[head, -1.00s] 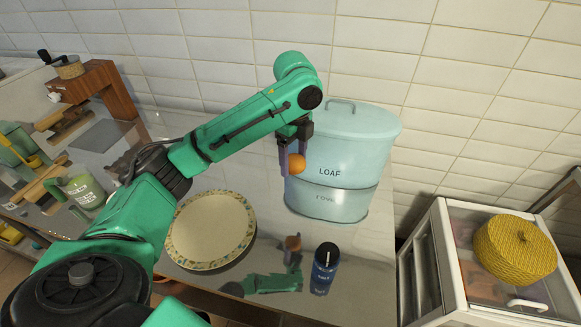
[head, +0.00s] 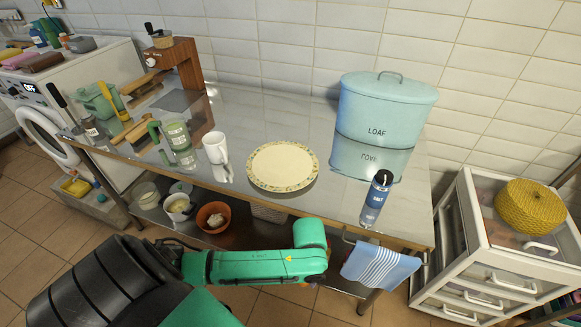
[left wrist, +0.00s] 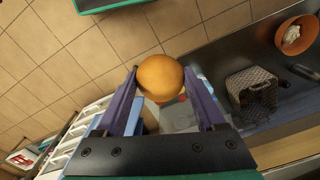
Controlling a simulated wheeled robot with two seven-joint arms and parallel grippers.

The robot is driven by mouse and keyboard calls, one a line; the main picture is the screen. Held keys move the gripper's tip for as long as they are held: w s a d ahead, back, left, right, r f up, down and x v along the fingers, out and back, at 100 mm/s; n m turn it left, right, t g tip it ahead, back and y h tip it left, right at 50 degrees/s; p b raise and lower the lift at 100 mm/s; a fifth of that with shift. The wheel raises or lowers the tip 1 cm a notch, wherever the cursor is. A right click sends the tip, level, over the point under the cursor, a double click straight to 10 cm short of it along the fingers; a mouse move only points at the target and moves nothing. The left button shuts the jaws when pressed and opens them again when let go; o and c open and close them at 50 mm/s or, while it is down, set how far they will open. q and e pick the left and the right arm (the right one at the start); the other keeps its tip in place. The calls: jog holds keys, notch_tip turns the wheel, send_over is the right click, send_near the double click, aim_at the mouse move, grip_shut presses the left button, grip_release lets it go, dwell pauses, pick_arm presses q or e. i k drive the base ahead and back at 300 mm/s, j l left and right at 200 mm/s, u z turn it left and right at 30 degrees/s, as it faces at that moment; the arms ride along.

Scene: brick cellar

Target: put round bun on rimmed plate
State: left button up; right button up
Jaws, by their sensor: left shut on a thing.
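The round bun (left wrist: 160,74) is orange-brown and shows in the left wrist view between the two purple fingers of my left gripper (left wrist: 160,88), which is shut on it. Tiled floor and a lower shelf show behind it. In the head view my left arm reaches in low, in front of the table; its gripper and the bun are hidden there. The rimmed plate (head: 283,166) is cream with a patterned rim. It lies empty on the metal table (head: 235,112), beyond my left arm. My right gripper is not in view.
A white mug (head: 215,148) and a green-handled jug (head: 178,138) stand left of the plate. A dark blue bottle (head: 377,190) and the LOAF bin (head: 382,115) stand right. A striped towel (head: 379,268) hangs at the front edge. Bowls (head: 213,216) sit on the lower shelf.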

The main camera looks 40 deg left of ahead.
aim_at(282, 163)
jog(key=j+z, duration=0.4)
jog(key=k+j+z, duration=0.1)
jog(key=z, duration=0.25)
jog(key=k+j+z, duration=0.15)
jog(key=j+z, duration=0.25)
jog(key=k+j+z, duration=0.1)
jog(key=k+j, duration=0.2)
jog(key=j, duration=0.25)
jog(key=k+j, duration=0.35)
jog(key=j, duration=0.15)
jog(key=k+j+z, duration=0.15)
jog(key=k+j, duration=0.2)
jog(key=j, duration=0.15)
